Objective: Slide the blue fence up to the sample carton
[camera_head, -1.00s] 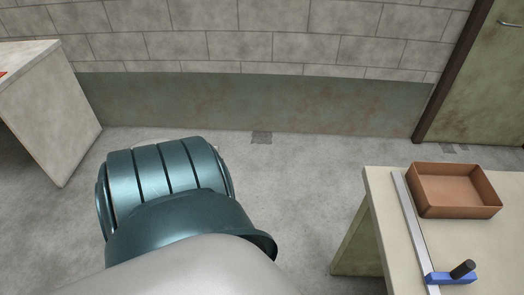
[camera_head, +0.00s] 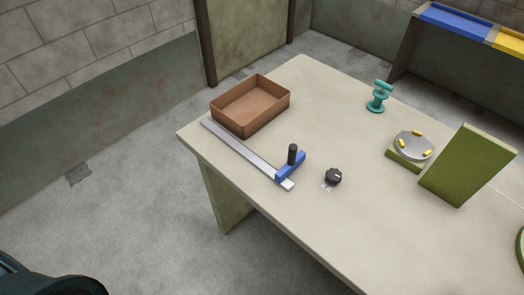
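The blue fence (camera_head: 291,167) sits across a flat grey metal rail (camera_head: 240,148) near the rail's near end and carries an upright black knob. The brown open-topped box (camera_head: 275,105), which I take for the sample carton, stands beside the rail's far end and looks empty. A clear gap lies between the fence and this box. Neither of my grippers is in view. Only a dark teal part of my own body shows at the bottom left corner.
The pale table (camera_head: 300,75) also holds a black dial (camera_head: 333,176), a teal spool-like piece (camera_head: 378,97), a round grey disc with yellow pegs (camera_head: 413,146) and an upright green block (camera_head: 467,165). A shelf with blue and yellow bins (camera_head: 455,22) stands at the back right.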

